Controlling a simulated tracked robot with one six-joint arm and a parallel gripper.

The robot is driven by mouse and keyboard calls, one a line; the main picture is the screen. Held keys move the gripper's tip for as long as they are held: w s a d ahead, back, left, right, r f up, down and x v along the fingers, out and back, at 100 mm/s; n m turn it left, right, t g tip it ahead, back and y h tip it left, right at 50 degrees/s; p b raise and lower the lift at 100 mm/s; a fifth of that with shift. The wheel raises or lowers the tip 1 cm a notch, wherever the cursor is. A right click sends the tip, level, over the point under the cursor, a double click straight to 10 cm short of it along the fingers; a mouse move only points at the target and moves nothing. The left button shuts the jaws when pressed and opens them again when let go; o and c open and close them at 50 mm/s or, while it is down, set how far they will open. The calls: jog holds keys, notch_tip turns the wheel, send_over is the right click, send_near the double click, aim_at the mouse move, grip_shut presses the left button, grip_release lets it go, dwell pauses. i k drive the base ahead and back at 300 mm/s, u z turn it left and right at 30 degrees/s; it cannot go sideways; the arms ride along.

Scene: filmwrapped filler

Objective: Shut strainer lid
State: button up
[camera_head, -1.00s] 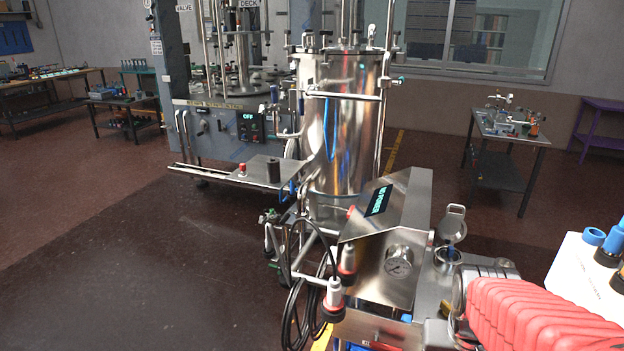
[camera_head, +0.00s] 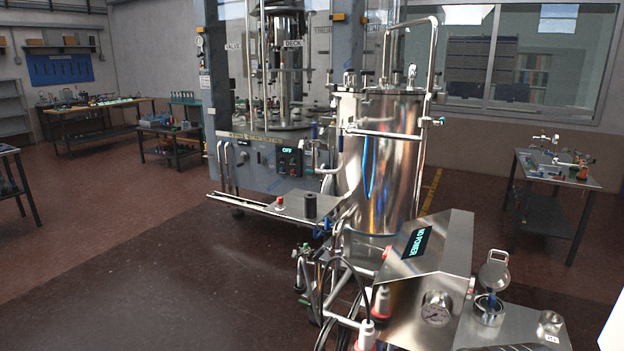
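The strainer is a small round metal cup (camera_head: 488,312) on the steel deck of the cart, at the lower right of the head view. Its grey round lid (camera_head: 494,271) stands raised above the cup's back edge, so the cup is open at the top. Bluish material shows inside the cup, too small to make out. My gripper is not in view.
A slanted steel control box (camera_head: 430,258) with a gauge (camera_head: 436,309) stands left of the strainer. A tall steel tank (camera_head: 380,165) rises behind it. A small metal knob (camera_head: 551,320) sits right of the cup. Bare floor lies beyond.

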aim_at(493, 274)
jog(key=z, duration=1.45)
jog(key=i, duration=0.65)
jog(key=u, duration=0.85)
